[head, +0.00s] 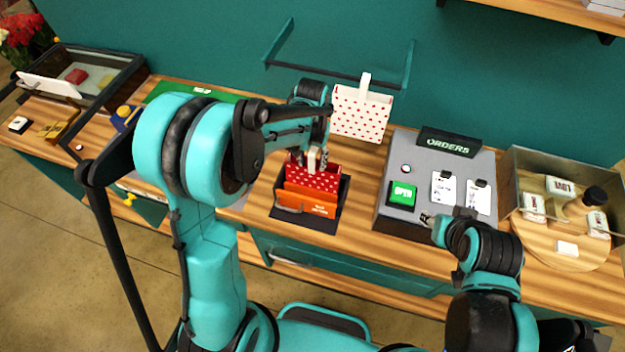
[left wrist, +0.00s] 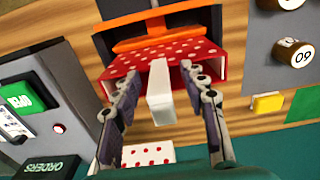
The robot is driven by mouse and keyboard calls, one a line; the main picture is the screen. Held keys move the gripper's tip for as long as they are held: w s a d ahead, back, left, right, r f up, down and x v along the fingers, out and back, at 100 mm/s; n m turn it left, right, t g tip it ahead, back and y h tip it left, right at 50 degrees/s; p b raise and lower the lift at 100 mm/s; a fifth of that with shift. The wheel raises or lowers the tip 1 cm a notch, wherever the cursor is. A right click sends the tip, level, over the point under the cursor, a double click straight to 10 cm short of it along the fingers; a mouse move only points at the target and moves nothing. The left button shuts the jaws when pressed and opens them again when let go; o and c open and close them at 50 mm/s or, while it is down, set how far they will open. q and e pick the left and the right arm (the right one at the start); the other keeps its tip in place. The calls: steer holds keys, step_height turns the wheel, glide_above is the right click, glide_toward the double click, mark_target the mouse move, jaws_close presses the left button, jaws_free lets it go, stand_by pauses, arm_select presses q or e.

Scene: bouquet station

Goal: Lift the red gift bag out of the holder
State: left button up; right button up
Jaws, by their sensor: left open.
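The red gift bag (head: 318,179) with white dots stands in the dark holder (head: 342,205), behind an orange bag (head: 308,201). A pale upright tab rises from the red bag. In the left wrist view the red bag (left wrist: 205,58) lies beyond my fingertips and the white tab (left wrist: 160,92) is between them. My left gripper (head: 312,158) is above the red bag; in the left wrist view its fingers (left wrist: 157,88) are open, apart from the tab on both sides. My right gripper (head: 428,218) is by the front edge of the grey orders panel; its jaws are too small to judge.
A white bag with red dots (head: 361,112) is at the wall rail behind the holder. The grey orders panel (head: 397,222) with a green button stands to the right. A clear-walled box (head: 530,165) with a round wooden board is at the far right.

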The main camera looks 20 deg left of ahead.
arm_select(q)
jaws_close()
steer(key=shift+r, duration=0.15)
